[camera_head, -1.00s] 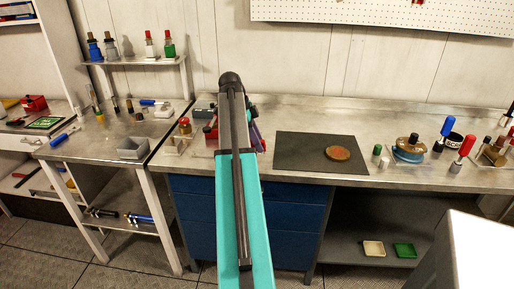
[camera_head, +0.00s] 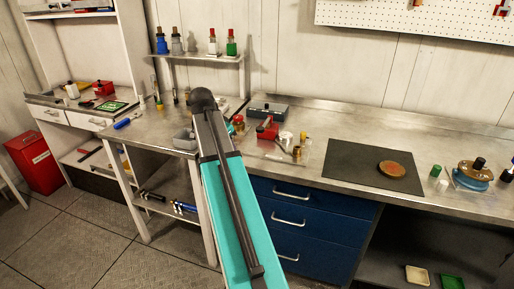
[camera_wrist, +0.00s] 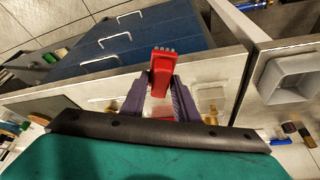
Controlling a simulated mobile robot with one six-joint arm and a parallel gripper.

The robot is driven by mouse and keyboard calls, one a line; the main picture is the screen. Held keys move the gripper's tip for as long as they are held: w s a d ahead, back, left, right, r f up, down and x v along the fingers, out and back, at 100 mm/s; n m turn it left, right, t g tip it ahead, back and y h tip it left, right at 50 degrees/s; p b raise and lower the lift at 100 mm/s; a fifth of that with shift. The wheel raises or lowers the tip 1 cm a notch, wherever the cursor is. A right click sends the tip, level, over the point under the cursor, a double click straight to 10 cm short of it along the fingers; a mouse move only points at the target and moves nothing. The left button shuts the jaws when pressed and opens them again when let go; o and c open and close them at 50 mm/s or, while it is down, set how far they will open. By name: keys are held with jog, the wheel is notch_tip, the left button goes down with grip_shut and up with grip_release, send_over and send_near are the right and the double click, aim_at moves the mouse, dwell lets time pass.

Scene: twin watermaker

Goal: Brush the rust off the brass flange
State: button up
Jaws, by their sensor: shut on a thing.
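The brass flange (camera_head: 391,169) is a round, rusty brown disc. It lies flat on a dark mat (camera_head: 345,165) on the metal bench, right of centre in the head view. My gripper (camera_wrist: 161,82) shows in the wrist view with its two purple fingers on either side of a red brush (camera_wrist: 161,68) with a grey bristle-like end. The fingers are shut on the brush, which is held away from the flange. The flange is not seen in the wrist view.
A grey bin (camera_wrist: 287,80) sits on the side table. Blue drawers (camera_head: 300,220) are below the bench.

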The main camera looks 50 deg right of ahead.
jog(key=w+a+n+t+y, duration=0.1)
jog(key=w+a+n, duration=0.3)
jog(key=a, duration=1)
jog(key=w+a+n+t+y, duration=0.2)
jog(key=w+a+n, duration=0.2)
jog(key=a+n, duration=0.4)
jog(key=w+a+r+n+t+y, duration=0.1)
jog(key=w+a+n, duration=0.3)
jog(key=a, duration=1.5)
jog(key=shift+a+n+t+y, duration=0.3)
jog(key=shift+a+n+t, duration=0.1)
jog(key=shift+n, duration=0.8)
jog(key=shift+s, duration=0.2)
